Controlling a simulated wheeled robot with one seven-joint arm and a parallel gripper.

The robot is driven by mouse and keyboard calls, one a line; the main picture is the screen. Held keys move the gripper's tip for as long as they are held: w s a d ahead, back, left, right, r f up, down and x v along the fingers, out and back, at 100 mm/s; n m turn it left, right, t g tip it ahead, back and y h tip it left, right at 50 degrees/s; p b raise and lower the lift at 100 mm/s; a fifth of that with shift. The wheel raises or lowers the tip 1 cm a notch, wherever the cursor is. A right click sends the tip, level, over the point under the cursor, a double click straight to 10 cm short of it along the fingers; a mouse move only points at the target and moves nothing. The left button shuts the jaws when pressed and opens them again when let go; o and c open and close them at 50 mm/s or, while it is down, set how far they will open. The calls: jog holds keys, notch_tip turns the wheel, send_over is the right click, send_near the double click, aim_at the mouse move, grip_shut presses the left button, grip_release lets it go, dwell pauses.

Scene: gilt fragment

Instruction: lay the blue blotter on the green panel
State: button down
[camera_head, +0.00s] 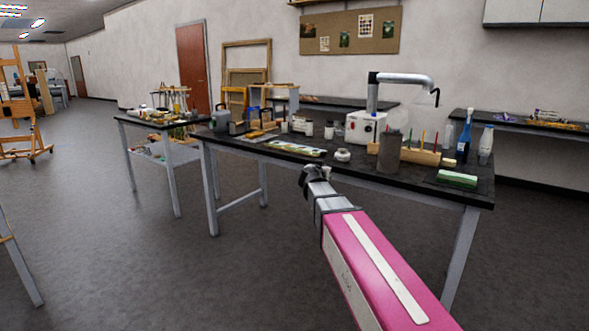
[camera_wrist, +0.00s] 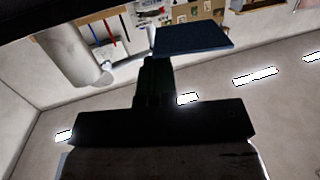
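The blue blotter (camera_wrist: 193,39) shows in the wrist view as a thin dark-blue slab at the tips of my gripper (camera_wrist: 156,72). The dark fingers look closed on one end of it, and the slab reaches to the right. In the head view my gripper (camera_head: 316,174) is just in front of the workbench's front edge, and I cannot make out the blotter there. A block with a green top (camera_head: 457,179) lies at the right front of the bench. A flat piece with green and yellow patches (camera_head: 295,148) lies near the front edge. I cannot tell which is the green panel.
The black workbench (camera_head: 215,137) holds a grey cylinder (camera_head: 390,153), a rack of coloured sticks (camera_head: 422,156), a small white jar (camera_head: 343,155) and a blue bottle (camera_head: 464,137). A smaller cluttered table (camera_head: 127,120) stands left.

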jog(key=s+d+r+n+t+y, duration=0.1)
jog(key=d+r+n+y, duration=0.3)
jog(key=d+r, duration=0.3)
jog(key=shift+d+r+y, duration=0.35)
jog(key=shift+r+y, duration=0.55)
jog(key=shift+r, duration=1.55)
